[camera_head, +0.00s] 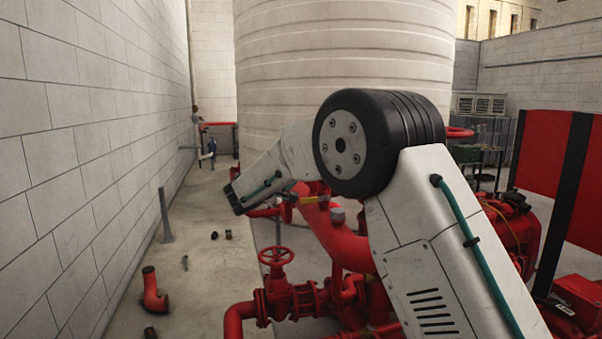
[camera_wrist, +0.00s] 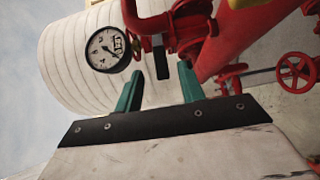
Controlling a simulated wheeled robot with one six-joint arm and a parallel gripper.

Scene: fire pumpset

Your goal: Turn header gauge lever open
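In the wrist view the round white pressure gauge (camera_wrist: 108,50) with a black rim hangs on red pipework at upper left. A dark, narrow lever (camera_wrist: 160,62) points down from the red fitting, right of the gauge. My gripper (camera_wrist: 158,75) is open, with its two green fingers apart. The lever shows in the gap between the fingertips; I cannot tell how deep it sits, and no contact is visible. In the head view my arm reaches left over the red pipes, and the gauge and lever cannot be made out there.
A red handwheel valve (camera_head: 276,257) stands on the pipework below my arm; a red handwheel (camera_wrist: 296,72) also shows at right in the wrist view. A large pale tank (camera_head: 345,50) rises behind. A block wall (camera_head: 80,130) bounds the left. Loose fittings lie on the floor.

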